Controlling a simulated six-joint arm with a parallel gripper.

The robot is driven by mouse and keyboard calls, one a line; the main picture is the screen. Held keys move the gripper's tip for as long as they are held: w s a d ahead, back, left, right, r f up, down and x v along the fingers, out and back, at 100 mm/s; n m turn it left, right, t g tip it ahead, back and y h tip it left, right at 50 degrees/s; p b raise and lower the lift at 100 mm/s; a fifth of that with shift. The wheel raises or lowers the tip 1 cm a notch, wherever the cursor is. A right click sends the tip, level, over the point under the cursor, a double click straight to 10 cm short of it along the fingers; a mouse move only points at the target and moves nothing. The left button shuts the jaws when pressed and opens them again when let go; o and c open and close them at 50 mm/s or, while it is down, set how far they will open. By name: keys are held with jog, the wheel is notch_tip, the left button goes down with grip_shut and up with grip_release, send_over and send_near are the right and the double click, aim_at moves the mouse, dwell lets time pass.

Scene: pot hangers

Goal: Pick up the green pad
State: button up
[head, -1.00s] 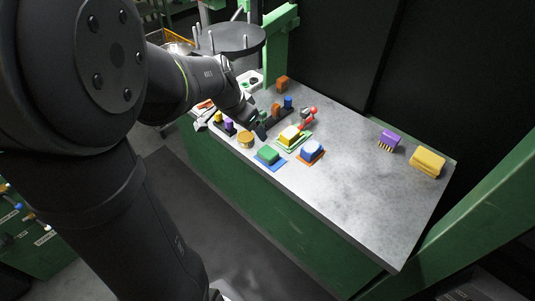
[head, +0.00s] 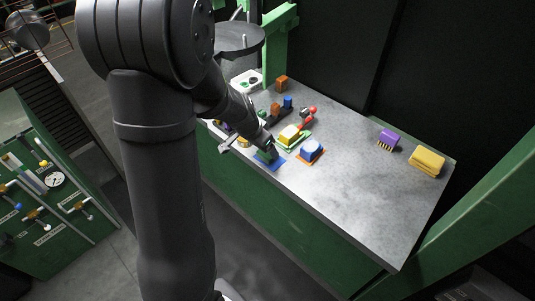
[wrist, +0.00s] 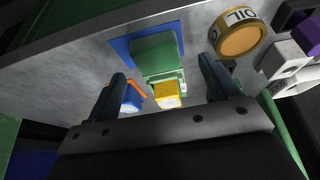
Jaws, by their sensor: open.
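The green pad (wrist: 154,52) lies on a blue mat (wrist: 122,48) near the table's front edge. In the wrist view it sits ahead of and between the two fingers of my gripper (wrist: 163,82). The fingers are open, with nothing held between them. In the head view my gripper (head: 266,148) is over the blue mat (head: 270,164) and hides most of the green pad. I cannot tell from these frames whether the fingers touch it.
A round OIL tin (wrist: 240,36) stands close beside the pad. A yellow-and-white block (head: 289,134) on a green mat and a blue-and-white block (head: 311,149) on an orange mat are nearby. A purple brush (head: 389,138) and yellow sponges (head: 427,161) lie far right; the table between is clear.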

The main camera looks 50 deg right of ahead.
jog(key=shift+s+x, duration=0.2)
jog(key=shift+x, duration=1.75)
jog(key=c, duration=1.1)
jog(key=shift+o, duration=0.2)
jog(key=shift+r, duration=0.15)
jog(key=shift+r, duration=0.6)
notch_tip(320, 180, up, 3)
jog(key=shift+f, duration=0.2)
jog(key=s+r, duration=0.7)
jog(key=s, duration=0.4)
jog(key=shift+s, duration=0.35)
